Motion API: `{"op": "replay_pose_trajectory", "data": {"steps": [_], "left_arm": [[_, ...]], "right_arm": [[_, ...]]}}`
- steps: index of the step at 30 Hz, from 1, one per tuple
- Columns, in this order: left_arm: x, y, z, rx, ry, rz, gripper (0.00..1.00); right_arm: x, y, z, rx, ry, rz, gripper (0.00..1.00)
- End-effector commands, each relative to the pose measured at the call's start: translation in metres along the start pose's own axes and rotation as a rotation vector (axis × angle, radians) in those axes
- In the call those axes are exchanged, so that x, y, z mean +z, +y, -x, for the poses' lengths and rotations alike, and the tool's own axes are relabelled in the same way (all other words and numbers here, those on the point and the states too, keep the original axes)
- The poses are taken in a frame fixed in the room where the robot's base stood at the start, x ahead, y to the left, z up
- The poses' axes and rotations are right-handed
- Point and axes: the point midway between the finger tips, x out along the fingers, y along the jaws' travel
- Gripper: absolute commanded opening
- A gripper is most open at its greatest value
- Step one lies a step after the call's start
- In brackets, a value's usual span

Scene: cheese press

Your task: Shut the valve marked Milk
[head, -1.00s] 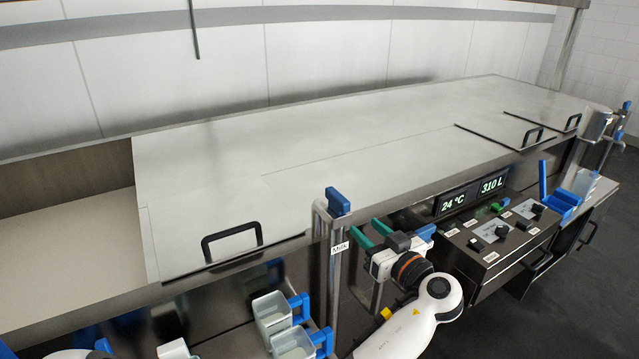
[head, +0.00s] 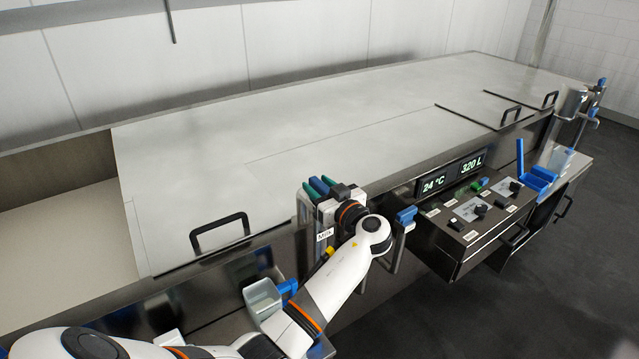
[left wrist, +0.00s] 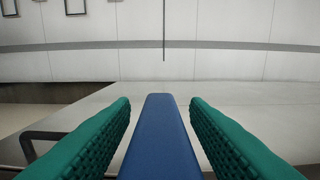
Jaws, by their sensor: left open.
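The Milk valve's blue handle (left wrist: 160,135) stands between the two green fingers of my open left gripper (left wrist: 160,130) in the left wrist view. A gap shows on both sides of it, so the fingers do not visibly touch it. In the head view my left gripper (head: 319,187) is at the top of the valve's pipe, at the vat's front edge. The Milk label (head: 325,234) shows just below it. The gripper and wrist partly hide the valve there. My right gripper is not in view.
A second blue-handled valve (head: 405,217) stands to the right. Beyond it are a control panel (head: 478,210) and a display (head: 453,176) reading 24 °C and 320 L. A black lid handle (head: 219,232) rises at left.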

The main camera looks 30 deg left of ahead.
Motion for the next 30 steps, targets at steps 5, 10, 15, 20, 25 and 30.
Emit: {"op": "replay_pose_trajectory", "data": {"steps": [5, 10, 15, 20, 25, 30], "left_arm": [[0.000, 0.000, -0.002, 0.000, 0.000, 0.000, 0.42], [0.000, 0.000, -0.002, 0.000, 0.000, 0.000, 0.32], [0.000, 0.000, -0.001, 0.000, 0.000, 0.000, 0.04], [0.000, 0.000, -0.001, -0.003, 0.000, 0.000, 0.00], [-0.001, 0.000, -0.001, -0.033, -0.001, 0.000, 0.00], [-0.003, 0.001, -0.001, -0.113, -0.001, 0.002, 0.00]], "right_arm": [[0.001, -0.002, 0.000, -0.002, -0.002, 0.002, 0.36], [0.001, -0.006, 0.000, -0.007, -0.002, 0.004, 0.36], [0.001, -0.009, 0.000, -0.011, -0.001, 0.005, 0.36], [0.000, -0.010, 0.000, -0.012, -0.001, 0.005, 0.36], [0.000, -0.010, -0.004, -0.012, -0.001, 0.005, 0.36], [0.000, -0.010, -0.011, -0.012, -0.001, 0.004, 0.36]]}}
